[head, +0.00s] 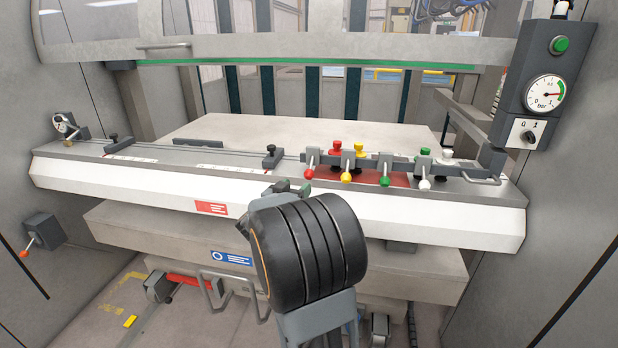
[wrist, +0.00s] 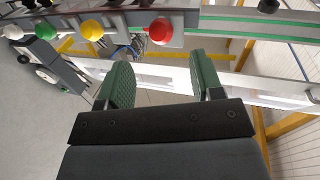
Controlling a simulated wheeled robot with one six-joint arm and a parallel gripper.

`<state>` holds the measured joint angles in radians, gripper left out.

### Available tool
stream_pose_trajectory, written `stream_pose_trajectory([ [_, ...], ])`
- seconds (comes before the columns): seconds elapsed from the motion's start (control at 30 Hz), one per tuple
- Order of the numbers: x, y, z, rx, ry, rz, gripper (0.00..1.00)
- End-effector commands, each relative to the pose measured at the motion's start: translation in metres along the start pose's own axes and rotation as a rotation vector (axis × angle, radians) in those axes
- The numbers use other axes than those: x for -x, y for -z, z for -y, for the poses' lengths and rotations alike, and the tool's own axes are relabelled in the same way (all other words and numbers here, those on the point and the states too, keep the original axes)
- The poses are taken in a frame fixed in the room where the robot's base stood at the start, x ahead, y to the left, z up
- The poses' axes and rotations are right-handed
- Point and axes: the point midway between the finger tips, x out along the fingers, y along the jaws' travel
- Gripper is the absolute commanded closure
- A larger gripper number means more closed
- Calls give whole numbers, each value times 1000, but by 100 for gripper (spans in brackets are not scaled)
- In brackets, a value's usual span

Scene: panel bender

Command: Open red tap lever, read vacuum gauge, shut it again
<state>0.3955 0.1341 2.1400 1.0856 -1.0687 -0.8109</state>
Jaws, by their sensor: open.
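The red tap lever (head: 309,173) is the leftmost in a row on the grey manifold, its knob hanging towards the front like the others. In the wrist view the red knob (wrist: 160,31) lies just beyond the fingertips, sideways between them. My gripper (head: 292,187) is open and empty, just below and left of the red lever. Its green-padded fingers (wrist: 162,75) stand apart with no visible contact with the knob. The round vacuum gauge (head: 545,93) is on the dark box at the upper right. Its needle points right, near the green arc; the exact reading is too small to tell.
Yellow (head: 346,177), green (head: 384,181) and white (head: 425,184) levers stand close to the right of the red one. A rotary switch (head: 529,136) and green button (head: 560,45) share the gauge box. The white-fronted beam (head: 120,188) is clear towards the left.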

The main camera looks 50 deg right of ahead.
Motion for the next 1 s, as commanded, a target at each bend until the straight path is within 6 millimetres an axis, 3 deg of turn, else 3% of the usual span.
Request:
stream_pose_trajectory([
  [0.2,-43,0,0,0,-1,0,40],
  [0.43,-73,0,0,-1,1,0,40],
  [0.63,-85,0,1,0,4,0,40],
  [1.0,-87,0,1,0,4,0,42],
])
